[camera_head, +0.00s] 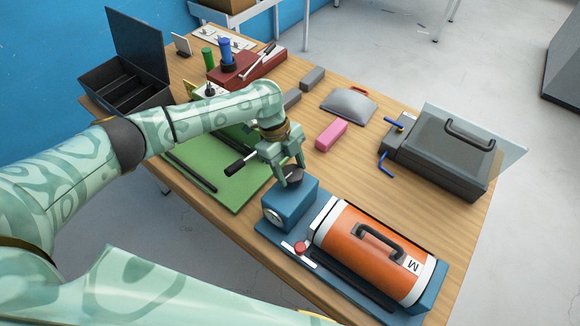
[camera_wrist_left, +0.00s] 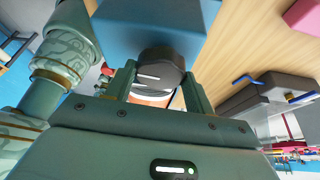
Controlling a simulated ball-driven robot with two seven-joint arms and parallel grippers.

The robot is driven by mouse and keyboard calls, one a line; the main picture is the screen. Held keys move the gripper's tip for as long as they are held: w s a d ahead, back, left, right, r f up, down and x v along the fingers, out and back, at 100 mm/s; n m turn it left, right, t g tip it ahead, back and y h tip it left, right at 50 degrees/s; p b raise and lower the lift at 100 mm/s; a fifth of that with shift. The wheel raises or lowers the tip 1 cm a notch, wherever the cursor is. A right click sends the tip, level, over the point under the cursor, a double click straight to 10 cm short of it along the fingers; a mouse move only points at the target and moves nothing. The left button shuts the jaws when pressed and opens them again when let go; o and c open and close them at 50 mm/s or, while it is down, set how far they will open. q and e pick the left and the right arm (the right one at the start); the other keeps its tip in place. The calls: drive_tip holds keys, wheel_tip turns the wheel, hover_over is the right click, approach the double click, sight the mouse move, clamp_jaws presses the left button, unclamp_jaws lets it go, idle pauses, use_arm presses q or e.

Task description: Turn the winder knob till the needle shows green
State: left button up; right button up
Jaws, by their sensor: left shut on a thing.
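The winder is a blue box (camera_head: 291,205) on a blue base at the table's near side. Its dark round knob (camera_head: 294,174) sits on top. The knob also shows in the left wrist view (camera_wrist_left: 161,68), black with a white line on its face. My left gripper (camera_head: 289,179) comes down over the box with its fingers on either side of the knob, shut on it. A small white dial (camera_head: 274,215) is on the box's near-left face. Its needle and colours are too small to read. My right gripper is not in view.
An orange cylinder (camera_head: 362,255) with a black handle lies right beside the winder. A red button (camera_head: 300,248) is in front. A green board (camera_head: 220,172), pink block (camera_head: 331,135) and grey case (camera_head: 440,150) are around. Bare wood lies between the pink block and grey case.

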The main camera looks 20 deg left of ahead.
use_arm(q)
drive_tip(key=m+g+y, duration=0.1)
drive_tip(key=m, duration=0.3)
drive_tip(key=shift+w+d, duration=0.1)
drive_tip(key=shift+w, duration=0.05)
drive_tip(key=shift+m+g+y, duration=0.5)
drive_tip(key=shift+m+y, duration=0.1)
drive_tip(key=shift+m, duration=1.1)
drive_tip(key=o, duration=1)
drive_tip(key=p+v, duration=0.2)
drive_tip(key=v, duration=1.4)
drive_tip(key=shift+w+r, duration=0.2)
